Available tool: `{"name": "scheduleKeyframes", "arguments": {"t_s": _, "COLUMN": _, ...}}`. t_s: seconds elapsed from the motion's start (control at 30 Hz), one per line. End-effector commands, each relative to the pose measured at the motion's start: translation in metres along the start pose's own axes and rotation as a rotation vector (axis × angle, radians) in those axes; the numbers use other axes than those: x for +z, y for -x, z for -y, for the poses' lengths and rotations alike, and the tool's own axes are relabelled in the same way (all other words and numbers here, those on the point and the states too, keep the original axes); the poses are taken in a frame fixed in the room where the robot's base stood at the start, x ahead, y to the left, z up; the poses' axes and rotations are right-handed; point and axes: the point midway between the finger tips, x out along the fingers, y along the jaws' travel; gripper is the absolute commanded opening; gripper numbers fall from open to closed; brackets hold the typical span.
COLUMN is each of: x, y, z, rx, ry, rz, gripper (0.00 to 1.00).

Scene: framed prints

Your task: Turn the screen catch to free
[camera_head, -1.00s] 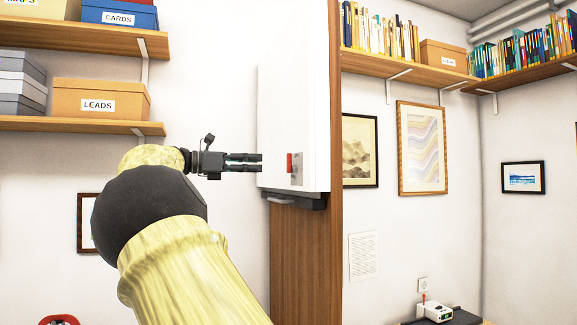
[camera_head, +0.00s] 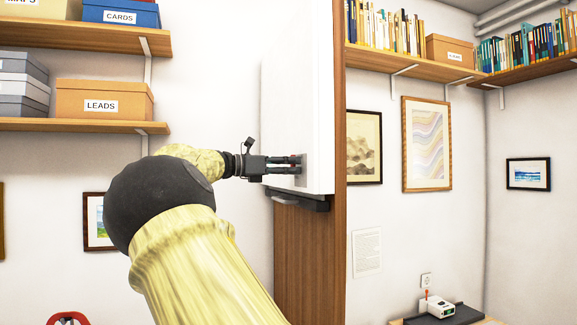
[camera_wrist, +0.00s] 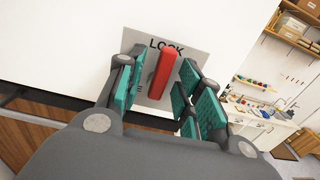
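The screen catch is a red handle (camera_wrist: 161,74) on a grey plate (camera_wrist: 196,44) marked LOCK, seen in the wrist view. The plate sits at the lower edge of a white screen panel (camera_head: 298,95). My gripper (camera_wrist: 158,88) is open, with its teal-padded fingers on either side of the red handle. Gaps show between the pads and the handle, so it is not gripped. The head view shows my gripper (camera_head: 300,164) at the plate, its fingers covering most of the handle. Lettering lower on the plate is hidden by the handle and fingers.
A wooden post (camera_head: 340,215) stands just right of the white panel, with a dark ledge (camera_head: 300,201) below it. Shelves with boxes (camera_head: 104,100) are on the left. Framed prints (camera_head: 427,144) hang on the right. Open air lies below my gripper.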

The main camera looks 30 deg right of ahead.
Motion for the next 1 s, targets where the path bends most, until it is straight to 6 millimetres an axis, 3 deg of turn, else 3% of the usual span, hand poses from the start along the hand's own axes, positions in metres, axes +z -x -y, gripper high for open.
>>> {"name": "scheduleKeyframes", "arguments": {"t_s": 0.13, "x": -0.0003, "y": 0.0002, "z": -0.0001, "rx": 0.0, "ry": 0.0, "rz": 0.0, "gripper": 0.34}}
{"name": "scheduleKeyframes", "arguments": {"t_s": 0.33, "x": -0.0002, "y": 0.0005, "z": -0.0002, "rx": 0.0, "ry": 0.0, "rz": 0.0, "gripper": 0.0}}
{"name": "scheduleKeyframes", "arguments": {"t_s": 1.0, "x": -0.0055, "y": -0.0004, "z": -0.0023, "rx": 0.003, "ry": 0.119, "rz": -0.005, "gripper": 0.0}}
